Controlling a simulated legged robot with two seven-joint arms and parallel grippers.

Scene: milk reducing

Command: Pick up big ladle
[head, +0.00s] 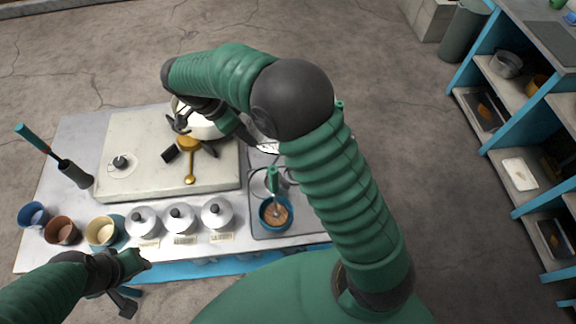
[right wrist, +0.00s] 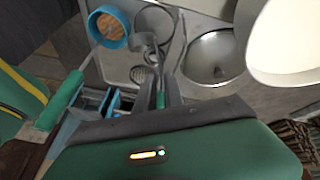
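My right gripper (right wrist: 163,92) shows in the right wrist view with its fingers at a thin green handle (right wrist: 160,98). A metal ladle part (right wrist: 145,42) lies beyond it. I cannot tell whether the fingers are closed on it. In the head view my right gripper (head: 240,131) is mostly hidden by my arm, near the white pot. Another green-handled ladle (head: 272,178) stands in the blue bowl (head: 264,222); its handle also shows in the right wrist view (right wrist: 62,100). My left gripper (head: 130,284) is open and empty at the table's front left.
A white pot (head: 203,128) stands on the pale stove block (head: 125,170), close to the right gripper. A golden spoon (head: 190,165) lies on the block. Lidded jars (head: 180,219) and cups (head: 62,232) line the front. Shelves (head: 520,110) stand far right.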

